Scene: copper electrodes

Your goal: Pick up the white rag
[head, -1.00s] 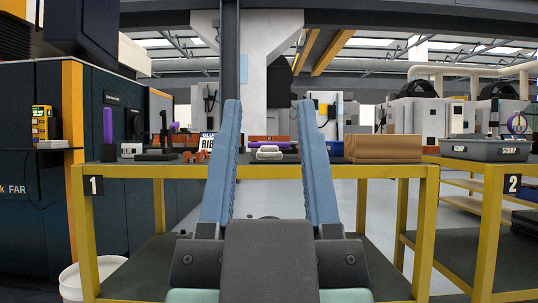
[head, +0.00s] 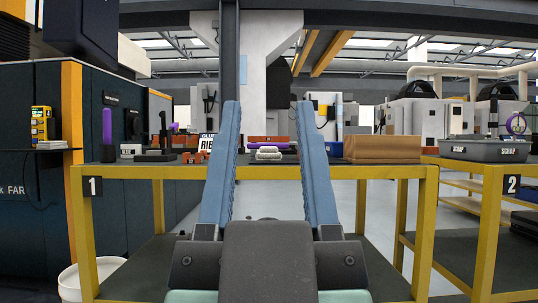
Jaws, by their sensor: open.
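A small white folded stack (head: 268,154), which looks like the white rag, lies on the dark top of workbench 1 (head: 130,172). It shows between my gripper's fingers, well beyond them. My gripper (head: 268,104) is open and empty, with its two long blue fingers pointing up and forward in front of the bench. The fingers hide parts of the bench top on both sides of the white stack.
A purple and dark item lies behind the white stack. Orange blocks (head: 195,158) and a sign are left of it, a cardboard-coloured block (head: 382,149) right. A grey scrap bin (head: 487,150) is on bench 2. A white bucket (head: 88,278) stands lower left.

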